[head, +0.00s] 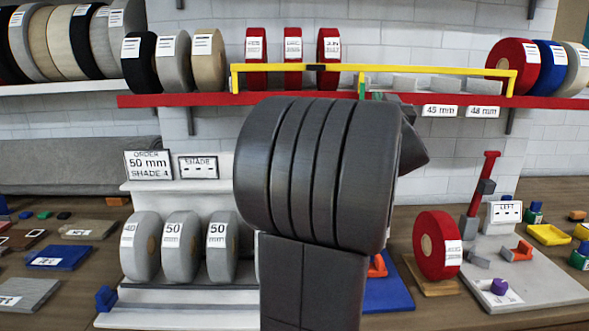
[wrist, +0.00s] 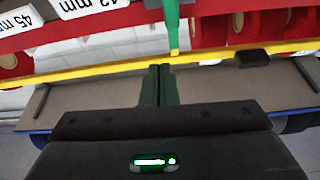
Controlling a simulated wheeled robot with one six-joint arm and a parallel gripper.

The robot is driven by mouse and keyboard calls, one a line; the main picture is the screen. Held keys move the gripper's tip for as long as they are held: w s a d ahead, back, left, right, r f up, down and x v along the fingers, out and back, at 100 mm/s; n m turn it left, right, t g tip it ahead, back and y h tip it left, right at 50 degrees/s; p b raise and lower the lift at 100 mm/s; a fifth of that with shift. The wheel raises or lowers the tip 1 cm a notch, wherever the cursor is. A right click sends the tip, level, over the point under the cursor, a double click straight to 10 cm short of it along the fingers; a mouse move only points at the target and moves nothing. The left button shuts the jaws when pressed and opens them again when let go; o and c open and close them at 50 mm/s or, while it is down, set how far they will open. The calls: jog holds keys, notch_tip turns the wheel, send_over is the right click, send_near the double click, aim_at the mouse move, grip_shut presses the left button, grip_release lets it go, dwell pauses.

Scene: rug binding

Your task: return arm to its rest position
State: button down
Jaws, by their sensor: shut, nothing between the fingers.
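My arm rises in the middle of the head view, its large dark grey rounded link covering the centre of the scene. In the wrist view my gripper (wrist: 160,70) has its two dark green fingers together, with nothing between them. The fingers point toward a yellow bar (wrist: 100,72) that crosses the picture just beyond their tips. I cannot tell whether they touch it. In the head view the gripper is mostly hidden behind my arm, near the red-edged shelf.
The yellow frame (head: 420,68) with a green pointer (wrist: 172,25) spans the red shelf edge (head: 190,100). Red rolls (head: 256,60) stand behind it. Below are grey rolls (head: 182,245) on a white stand, a red roll (head: 437,252) and a grey board (head: 540,285) with small parts.

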jog(key=shift+n+y, duration=0.4)
jog(key=shift+n, duration=0.3)
jog(key=shift+a+b+v, duration=0.15)
jog(key=shift+b+v, duration=0.05)
jog(key=shift+v, duration=0.85)
jog(key=shift+a+b+v, duration=0.15)
jog(key=shift+v, duration=0.85)
